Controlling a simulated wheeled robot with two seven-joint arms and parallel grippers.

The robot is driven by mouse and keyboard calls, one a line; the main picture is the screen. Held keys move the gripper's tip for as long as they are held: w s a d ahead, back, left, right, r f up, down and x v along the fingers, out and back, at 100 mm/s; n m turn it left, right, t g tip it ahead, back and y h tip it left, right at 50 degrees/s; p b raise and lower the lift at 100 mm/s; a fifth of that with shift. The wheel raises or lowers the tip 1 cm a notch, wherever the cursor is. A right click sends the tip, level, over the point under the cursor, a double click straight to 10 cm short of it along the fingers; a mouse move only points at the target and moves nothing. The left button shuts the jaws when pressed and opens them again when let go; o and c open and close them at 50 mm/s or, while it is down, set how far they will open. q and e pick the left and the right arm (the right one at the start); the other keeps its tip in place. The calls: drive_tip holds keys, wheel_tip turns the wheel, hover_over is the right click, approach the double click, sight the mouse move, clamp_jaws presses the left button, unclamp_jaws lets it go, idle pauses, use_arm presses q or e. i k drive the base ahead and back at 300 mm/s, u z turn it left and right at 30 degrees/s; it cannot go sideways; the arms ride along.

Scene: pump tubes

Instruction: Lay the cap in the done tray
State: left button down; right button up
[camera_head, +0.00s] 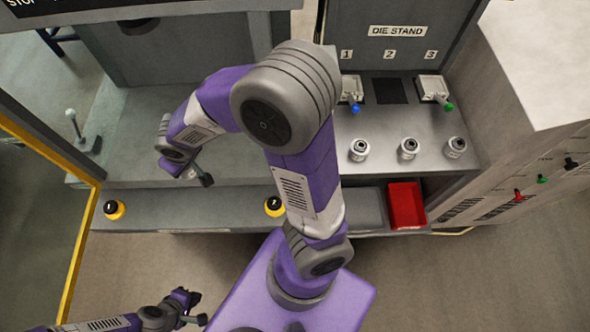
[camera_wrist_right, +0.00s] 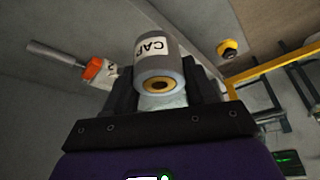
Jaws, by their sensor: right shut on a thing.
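The cap is a grey cylinder (camera_wrist_right: 160,62) with a white CAP label and a brass-ringed hole in its near end. In the right wrist view my right gripper (camera_wrist_right: 165,85) is shut around it, a dark finger on each side. In the head view the right arm hides the cap. A grey tray (camera_head: 360,210) and a red tray (camera_head: 405,206) sit side by side on the front ledge, right of my right arm; no label shows which is the done tray. My left gripper (camera_head: 193,308) is at the lower left, fingers apart and empty, away from the bench.
Three small metal cylinders (camera_head: 409,148) stand in a row on the die stand. Yellow-black buttons (camera_head: 114,209) line the front ledge. A yellow frame (camera_head: 82,245) borders the left.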

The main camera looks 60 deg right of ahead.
sight(355, 216)
drive_tip(key=z, duration=0.25)
drive_tip(key=k, duration=0.75)
drive_tip(key=z, duration=1.45)
drive_tip(key=i, duration=0.3)
drive_tip(key=u, duration=0.3)
